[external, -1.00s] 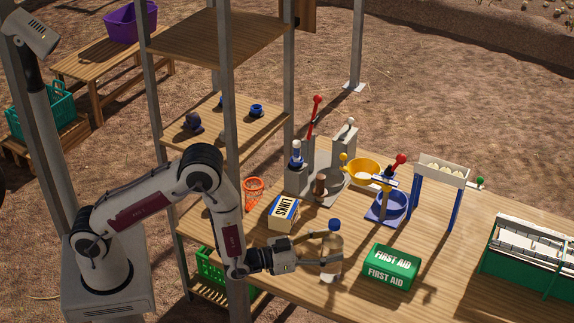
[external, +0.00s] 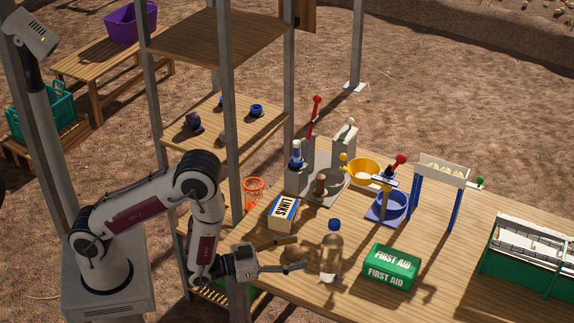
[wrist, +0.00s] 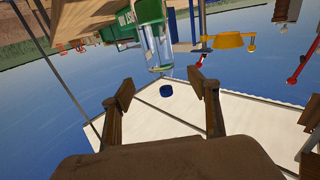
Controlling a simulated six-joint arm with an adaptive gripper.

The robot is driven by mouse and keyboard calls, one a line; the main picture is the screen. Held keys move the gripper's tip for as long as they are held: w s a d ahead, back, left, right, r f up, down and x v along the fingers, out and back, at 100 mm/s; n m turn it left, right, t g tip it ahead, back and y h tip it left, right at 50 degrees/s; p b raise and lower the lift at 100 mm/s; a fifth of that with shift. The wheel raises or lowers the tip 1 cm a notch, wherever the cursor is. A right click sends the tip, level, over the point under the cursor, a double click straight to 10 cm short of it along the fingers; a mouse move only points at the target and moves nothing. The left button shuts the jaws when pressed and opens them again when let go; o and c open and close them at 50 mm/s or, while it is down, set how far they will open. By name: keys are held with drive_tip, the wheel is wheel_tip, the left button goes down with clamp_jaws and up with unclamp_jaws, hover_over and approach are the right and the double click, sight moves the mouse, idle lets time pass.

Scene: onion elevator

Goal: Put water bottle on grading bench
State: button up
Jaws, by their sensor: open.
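The water bottle (external: 331,255) is clear with a blue cap and stands upright on the wooden grading bench (external: 440,260), just left of the green first aid box (external: 390,266). In the wrist view the bottle (wrist: 157,45) appears upside down beyond the fingers, its blue cap at its lower end. My gripper (external: 294,254) is open and empty, to the left of the bottle and apart from it. Both fingers show in the wrist view (wrist: 163,90) with a wide gap between them.
A white LINKS box (external: 284,213) stands behind my gripper. A shelf post (external: 230,150) rises close to my arm. The bench front right of the first aid box is clear.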

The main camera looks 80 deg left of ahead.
drive_tip(key=shift+s, duration=0.15)
idle(0.6)
wheel_tip(320, 180, up, 10)
drive_tip(key=s+a+n+g, duration=0.1)
drive_tip(key=s+a+g, duration=0.15)
drive_tip(key=g, duration=0.35)
drive_tip(key=s+a+r+g, duration=0.2)
drive_tip(key=s, duration=0.7)
drive_tip(key=s+a+r+g, duration=0.2)
drive_tip(key=s, duration=0.8)
drive_tip(key=s+a+r+m+g, duration=0.1)
drive_tip(key=s+a+r+g, duration=0.1)
drive_tip(key=s, duration=0.7)
drive_tip(key=shift+s+a+r, duration=0.35)
drive_tip(key=shift+a+r, duration=0.2)
drive_tip(key=shift+r, duration=0.05)
